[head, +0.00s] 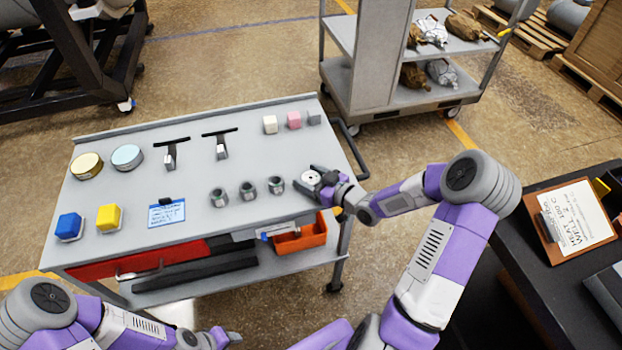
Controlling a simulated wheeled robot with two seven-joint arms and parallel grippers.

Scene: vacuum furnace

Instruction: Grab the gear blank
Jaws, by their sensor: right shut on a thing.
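My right gripper (321,184) is over the right end of the grey cart top (200,155). It is shut on a small pale metal round piece with a dark hole in its middle, the gear blank (311,177). The fingers hide part of it, and I cannot tell whether it still touches the cart top. Three darker grey ring-shaped pieces (248,190) stand in a row to its left. My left gripper (228,338) is low at the bottom edge, in front of the cart and away from the pieces; its jaws are too small to read.
Small blocks (270,124) stand at the cart's back right. Two black-handled tools (221,146), round tins (127,156), blue (70,227) and yellow (109,217) blocks and a blue label (167,213) occupy the left. An orange bin (300,237) is below. A dark table (560,270) stands right.

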